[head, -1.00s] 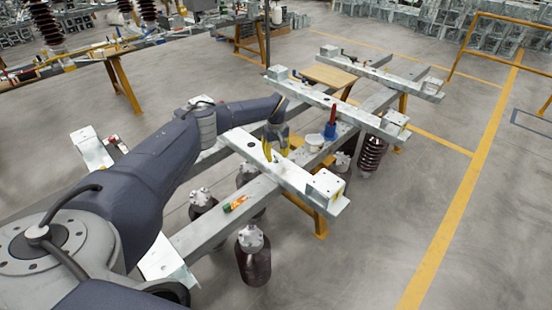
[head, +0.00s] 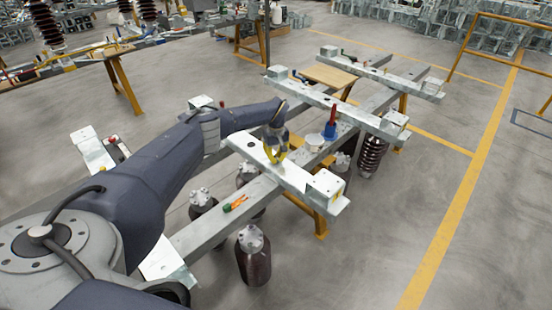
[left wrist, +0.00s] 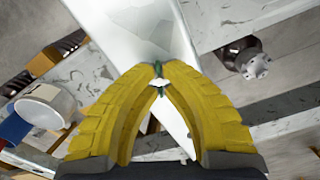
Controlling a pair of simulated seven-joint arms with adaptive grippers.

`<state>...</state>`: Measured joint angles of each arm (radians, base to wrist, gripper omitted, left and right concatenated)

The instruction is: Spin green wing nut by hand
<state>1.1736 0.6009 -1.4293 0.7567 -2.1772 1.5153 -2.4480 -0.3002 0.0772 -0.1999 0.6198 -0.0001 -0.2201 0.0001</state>
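My left gripper (head: 274,157) has yellow fingers and reaches down onto the pale metal crossbar (head: 298,178) in the head view. In the left wrist view, the fingertips (left wrist: 158,76) come together around a small green wing nut (left wrist: 158,68) on the bar. Slivers of green show between and just below the tips, with a small pale piece amid them. The fingers hide most of the nut, and its turn angle cannot be told. In the head view the nut is too small and covered to make out. My right gripper is in neither view.
A white tub (head: 314,143) and a blue holder with a red-handled tool (head: 330,129) stand right of the gripper. A green and orange tool (head: 236,203) lies on the lower beam. Dark insulators (head: 253,258) hang below. Floor to the right is clear.

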